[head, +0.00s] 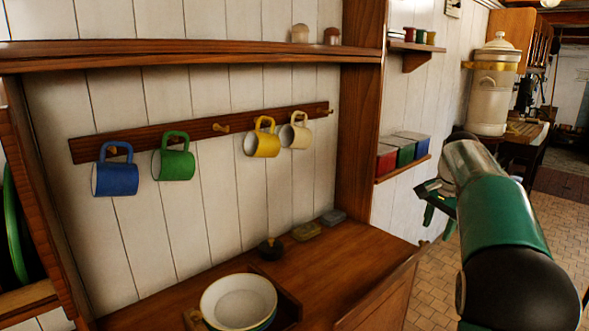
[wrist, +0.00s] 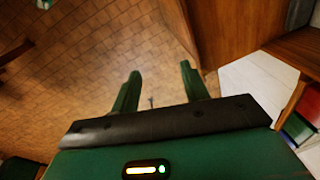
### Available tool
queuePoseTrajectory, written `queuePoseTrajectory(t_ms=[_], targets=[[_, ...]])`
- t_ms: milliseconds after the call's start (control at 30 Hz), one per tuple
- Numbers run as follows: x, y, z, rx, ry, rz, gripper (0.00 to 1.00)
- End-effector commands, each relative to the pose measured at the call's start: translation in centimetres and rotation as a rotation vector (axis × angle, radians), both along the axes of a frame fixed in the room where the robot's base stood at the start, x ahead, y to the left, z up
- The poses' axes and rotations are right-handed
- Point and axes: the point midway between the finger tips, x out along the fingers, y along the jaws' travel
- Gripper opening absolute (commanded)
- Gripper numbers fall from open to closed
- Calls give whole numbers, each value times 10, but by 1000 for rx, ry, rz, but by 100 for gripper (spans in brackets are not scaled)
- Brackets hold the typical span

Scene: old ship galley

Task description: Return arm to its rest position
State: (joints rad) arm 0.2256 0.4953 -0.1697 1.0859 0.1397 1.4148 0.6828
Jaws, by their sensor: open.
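My gripper (head: 439,218) is at the right of the head view, beyond the right end of the wooden counter and over the tiled floor. In the wrist view its two green fingers (wrist: 158,75) are apart with only floor tiles between them, so it is open and empty. My arm reaches in from the lower right of the head view and hides part of the floor. Blue (head: 115,178), green (head: 174,164), yellow (head: 262,142) and cream (head: 296,134) mugs hang on the wall peg rail (head: 200,130), well left of my gripper.
The wooden counter (head: 340,252) holds a white bowl (head: 238,298), a dark knob-like item and two small blocks. A small wall shelf (head: 405,169) with coloured boxes is close to my gripper. A large cream urn (head: 492,90) stands behind. Tiled floor (head: 425,290) is open at right.

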Motion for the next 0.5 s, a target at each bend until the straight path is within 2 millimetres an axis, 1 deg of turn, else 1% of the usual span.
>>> queuePoseTrajectory(t_ms=[33, 167, 200, 367, 500], targets=[[-14, 13, 11, -4, -18, 40, 45], [-49, 40, 28, -22, -57, 148, 45], [-60, 49, 32, -28, -69, 183, 45], [-107, 83, 41, -61, -115, 322, 45], [-152, 112, 41, -97, -154, 447, 45]])
